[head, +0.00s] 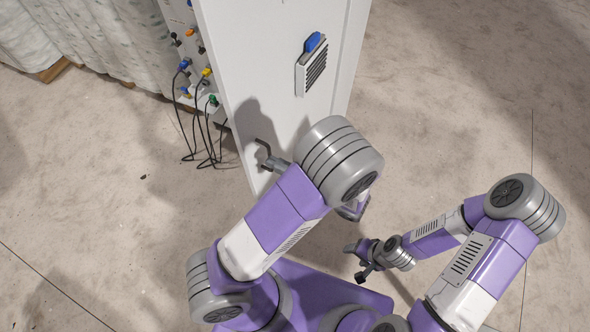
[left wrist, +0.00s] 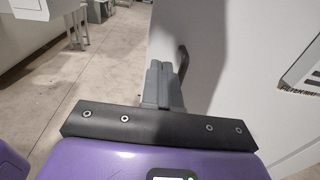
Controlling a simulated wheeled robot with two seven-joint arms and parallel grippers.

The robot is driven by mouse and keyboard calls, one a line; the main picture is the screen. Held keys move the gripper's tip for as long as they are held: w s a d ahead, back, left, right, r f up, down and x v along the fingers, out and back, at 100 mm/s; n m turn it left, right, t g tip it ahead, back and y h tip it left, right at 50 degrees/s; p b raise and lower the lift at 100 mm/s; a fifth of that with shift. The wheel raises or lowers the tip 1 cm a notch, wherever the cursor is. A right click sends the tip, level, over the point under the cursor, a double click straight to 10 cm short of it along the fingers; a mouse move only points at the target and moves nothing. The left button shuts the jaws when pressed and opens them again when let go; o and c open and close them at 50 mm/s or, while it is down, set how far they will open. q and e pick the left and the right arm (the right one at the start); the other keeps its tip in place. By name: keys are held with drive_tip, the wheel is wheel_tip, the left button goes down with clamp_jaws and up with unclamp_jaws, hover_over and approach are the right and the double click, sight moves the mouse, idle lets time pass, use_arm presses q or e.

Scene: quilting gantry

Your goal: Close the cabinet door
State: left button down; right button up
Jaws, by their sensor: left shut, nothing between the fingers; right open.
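The white cabinet door (head: 240,60) stands upright at the top middle of the head view, with a vented grille on its face. A dark bent handle (head: 262,144) sits low near the door's left edge; it also shows in the left wrist view (left wrist: 184,62). My left gripper (head: 273,162) is shut and empty, its fingertips right beside the handle; I cannot tell if they touch. In the left wrist view, its closed fingers (left wrist: 160,86) point along the door face. My right gripper (head: 360,258) is open and empty, low over the floor.
Several coloured connectors with hanging black cables (head: 203,135) are left of the door edge. A blue-topped vent unit (head: 312,64) is on the door. White draped fabric (head: 100,40) hangs at the upper left. The floor at left and right is clear.

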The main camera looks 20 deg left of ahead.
sight(249, 151)
use_arm(q)
drive_tip(key=a, duration=0.4)
drive_tip(key=shift+w+a, duration=0.1)
drive_tip(key=shift+w, duration=0.1)
drive_tip(key=shift+w+a, duration=0.2)
drive_tip(key=shift+a, duration=0.3)
